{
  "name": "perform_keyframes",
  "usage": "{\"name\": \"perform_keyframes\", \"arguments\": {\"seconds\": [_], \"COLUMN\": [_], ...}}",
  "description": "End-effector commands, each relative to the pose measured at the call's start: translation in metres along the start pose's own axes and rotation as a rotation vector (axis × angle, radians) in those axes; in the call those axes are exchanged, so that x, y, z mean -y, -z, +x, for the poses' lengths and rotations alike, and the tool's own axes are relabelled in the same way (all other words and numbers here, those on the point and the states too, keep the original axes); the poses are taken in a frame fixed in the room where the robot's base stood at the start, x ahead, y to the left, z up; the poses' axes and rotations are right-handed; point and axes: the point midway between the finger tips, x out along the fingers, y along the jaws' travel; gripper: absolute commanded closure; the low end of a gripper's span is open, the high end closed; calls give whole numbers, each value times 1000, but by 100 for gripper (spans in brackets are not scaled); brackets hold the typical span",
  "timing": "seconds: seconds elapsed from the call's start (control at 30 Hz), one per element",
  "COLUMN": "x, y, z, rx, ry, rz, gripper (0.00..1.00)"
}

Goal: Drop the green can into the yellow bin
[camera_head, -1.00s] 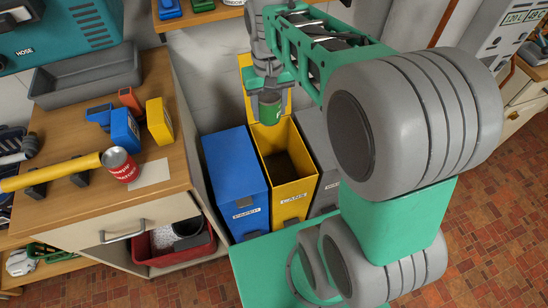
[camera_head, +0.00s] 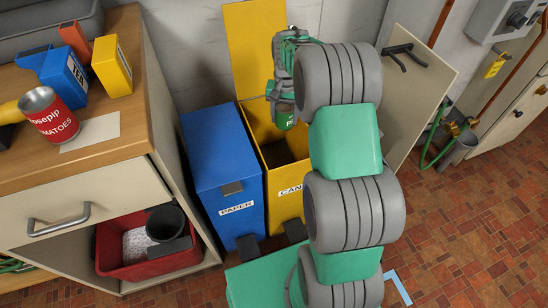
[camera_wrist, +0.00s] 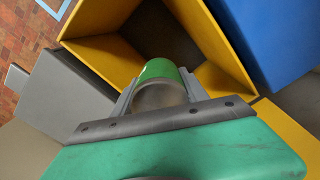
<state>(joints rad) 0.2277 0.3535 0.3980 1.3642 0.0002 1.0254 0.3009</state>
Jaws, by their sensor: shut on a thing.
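The green can (camera_head: 283,121) is held in my gripper (camera_head: 281,101) over the opening of the yellow bin (camera_head: 284,200), whose lid stands raised at the back. In the wrist view the green can (camera_wrist: 160,70) sits between the two fingers of my gripper (camera_wrist: 157,92), which are shut on it. The open mouth of the yellow bin (camera_wrist: 103,50) lies beyond the can in that view, and the dark inside of the bin looks empty. My arm hides the right part of the bin in the head view.
A closed blue bin (camera_head: 222,170) marked PAPER stands left of the yellow bin. A wooden workbench (camera_head: 110,165) with a red tomato can (camera_head: 50,117) is at the left. A red tub (camera_head: 130,250) sits under its drawer. Tiled floor is open at the right.

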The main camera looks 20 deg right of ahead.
Motion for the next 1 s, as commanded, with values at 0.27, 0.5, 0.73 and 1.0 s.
{"name": "perform_keyframes", "arguments": {"seconds": [0.27,0.5,0.73,1.0], "x": [0,0,0,0], "y": [0,0,0,0], "z": [41,41,40,41], "rx": [1,0,1,1], "ry": [0,0,0,0], "rz": [-1,-1,-1,-1], "gripper": [88,88,33,23]}}
